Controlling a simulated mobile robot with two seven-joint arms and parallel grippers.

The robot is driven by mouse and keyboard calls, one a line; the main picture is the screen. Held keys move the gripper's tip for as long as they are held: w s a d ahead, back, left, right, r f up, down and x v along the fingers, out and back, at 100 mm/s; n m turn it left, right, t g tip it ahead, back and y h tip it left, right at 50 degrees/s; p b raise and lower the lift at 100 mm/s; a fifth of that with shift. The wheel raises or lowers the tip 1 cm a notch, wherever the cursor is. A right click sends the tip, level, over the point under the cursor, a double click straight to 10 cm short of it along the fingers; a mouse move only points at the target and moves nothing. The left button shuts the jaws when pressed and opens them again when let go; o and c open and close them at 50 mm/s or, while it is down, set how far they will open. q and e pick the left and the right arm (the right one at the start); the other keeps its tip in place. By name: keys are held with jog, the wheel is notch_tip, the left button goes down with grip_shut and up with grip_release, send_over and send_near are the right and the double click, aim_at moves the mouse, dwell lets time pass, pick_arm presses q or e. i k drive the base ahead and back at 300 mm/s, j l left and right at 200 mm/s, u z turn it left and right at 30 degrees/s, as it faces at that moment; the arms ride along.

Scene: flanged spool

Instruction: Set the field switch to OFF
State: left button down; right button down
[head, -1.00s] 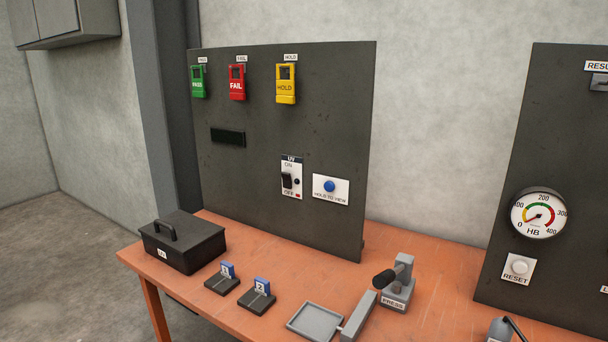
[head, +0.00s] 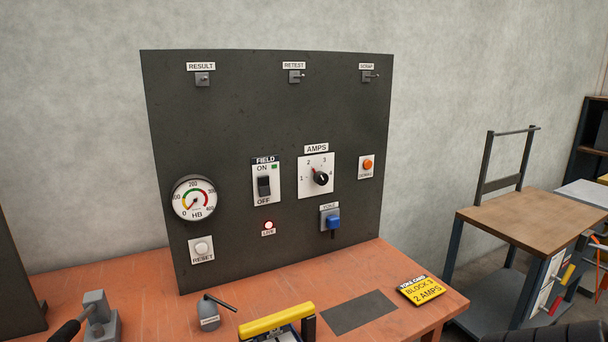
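The field switch (head: 264,186) is a black rocker on a white plate, in the middle of the dark panel (head: 330,105) in the head view. ON is printed above the rocker and OFF below it. A small green mark (head: 274,167) shows beside ON. The rocker's tilt is hard to make out at this size.
An AMPS dial (head: 319,178) is right of the switch, and an HB gauge (head: 194,198) is left. A wooden-topped cart (head: 535,218) stands right.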

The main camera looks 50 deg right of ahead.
aim_at(263, 181)
jog(key=z, duration=1.55)
jog(key=i+l, duration=0.1)
jog(key=l, duration=0.3)
jog(key=i+l, duration=0.15)
jog(key=l, duration=0.25)
jog(key=i+l+u, duration=0.1)
jog(key=l, duration=0.3)
jog(key=i+l, duration=0.1)
jog(key=l, duration=0.35)
jog(key=i+l, duration=0.15)
jog(key=l, duration=0.25)
jog(key=i+l+u, duration=0.1)
jog(key=l, duration=0.3)
